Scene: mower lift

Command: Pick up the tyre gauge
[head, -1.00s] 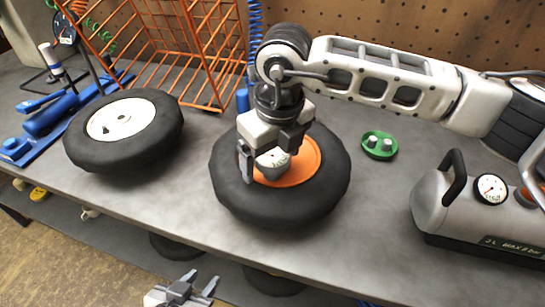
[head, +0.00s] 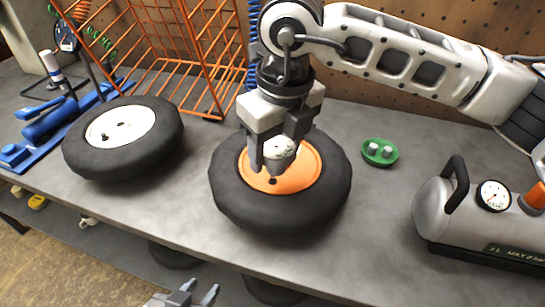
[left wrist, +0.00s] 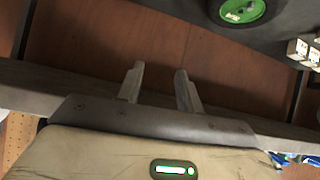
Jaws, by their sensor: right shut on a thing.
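The tyre gauge (head: 281,146), with a pale round dial, is between the fingers of my right gripper (head: 274,155) in the head view. The right gripper is shut on it, over the orange hub of a black wheel (head: 235,205) on the bench. The fingers hide part of the gauge. My left gripper (head: 201,289) is at the bottom edge of the head view, in front of the bench. Its two fingers stand apart with nothing between them in the left wrist view (left wrist: 160,75).
A white-hubbed wheel (head: 85,160) and a blue tool (head: 45,122) lie left on the bench. An orange wire basket (head: 165,60) stands behind. A green dish (head: 380,152) and a grey air tank (head: 455,215) are at right. A green-hubbed wheel (left wrist: 242,10) shows in the left wrist view.

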